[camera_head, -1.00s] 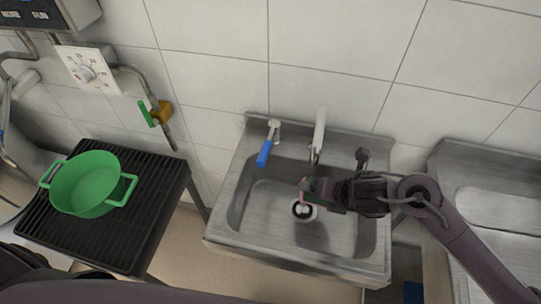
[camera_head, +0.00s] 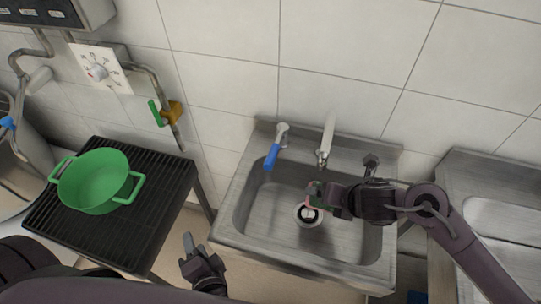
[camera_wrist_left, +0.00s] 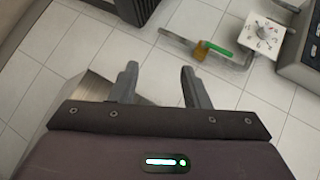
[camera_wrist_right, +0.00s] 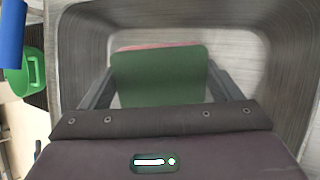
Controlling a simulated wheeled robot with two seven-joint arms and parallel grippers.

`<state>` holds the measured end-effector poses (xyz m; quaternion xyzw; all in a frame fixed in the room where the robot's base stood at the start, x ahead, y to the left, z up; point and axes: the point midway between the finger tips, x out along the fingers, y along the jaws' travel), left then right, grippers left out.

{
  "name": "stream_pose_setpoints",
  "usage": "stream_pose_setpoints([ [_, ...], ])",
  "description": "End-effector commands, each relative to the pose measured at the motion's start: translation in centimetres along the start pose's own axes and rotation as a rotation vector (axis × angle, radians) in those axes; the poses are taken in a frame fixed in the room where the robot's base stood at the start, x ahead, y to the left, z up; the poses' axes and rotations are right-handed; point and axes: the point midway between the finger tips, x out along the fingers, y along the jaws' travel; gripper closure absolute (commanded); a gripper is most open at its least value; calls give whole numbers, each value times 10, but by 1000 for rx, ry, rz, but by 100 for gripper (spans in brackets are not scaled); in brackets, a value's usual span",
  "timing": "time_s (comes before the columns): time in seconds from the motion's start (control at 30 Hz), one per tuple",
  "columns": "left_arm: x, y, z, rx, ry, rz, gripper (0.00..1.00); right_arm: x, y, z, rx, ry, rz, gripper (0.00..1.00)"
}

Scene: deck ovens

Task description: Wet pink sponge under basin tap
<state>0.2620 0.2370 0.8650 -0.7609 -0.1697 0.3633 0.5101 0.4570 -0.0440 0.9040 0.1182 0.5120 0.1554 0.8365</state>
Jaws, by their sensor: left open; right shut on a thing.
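The steel basin (camera_head: 262,212) stands against the tiled wall. My right gripper (camera_head: 322,195) is over the basin, just below the spout, shut on the sponge (camera_head: 311,203). In the right wrist view the sponge (camera_wrist_right: 158,78) shows a broad green face with a pink edge behind it, between the fingers. I cannot tell whether water is running. My left gripper (camera_head: 191,261) is open and empty, low in front of the basin's left side; its two fingers also show in the left wrist view (camera_wrist_left: 158,85).
A green pot (camera_head: 93,182) stands on a black grated stand (camera_head: 150,222) at the left. A yellow valve with a green handle (camera_head: 157,113) and a white dial (camera_head: 100,68) are on the wall. A steel counter (camera_head: 470,175) is at the right.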

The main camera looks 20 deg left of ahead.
Motion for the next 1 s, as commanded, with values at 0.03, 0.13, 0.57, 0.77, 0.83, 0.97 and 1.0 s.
stream_pose_setpoints([
  [0.03, 2, -10, -5, 67, 10, -37, 58, 0, 0, 0, 0, 0, 0, 33],
  [0.13, 4, -28, -13, 214, 16, -110, 58, 0, 0, 0, 0, 0, 0, 33],
  [0.57, 0, -64, -102, 249, 264, -163, 58, 0, 0, 0, 0, 0, 0, 33],
  [0.77, -22, -63, -163, 6, 490, -24, 58, 0, 0, 0, 0, 0, 0, 33],
  [0.83, -30, -63, -178, -53, 549, 21, 58, 0, 0, 0, 0, 0, 0, 33],
  [0.97, -41, -63, -195, -115, 613, 73, 58, 0, 0, 0, 0, 0, 0, 33],
  [1.0, -41, -63, -198, -123, 622, 80, 58, 0, 0, 0, 0, 0, 0, 33],
])
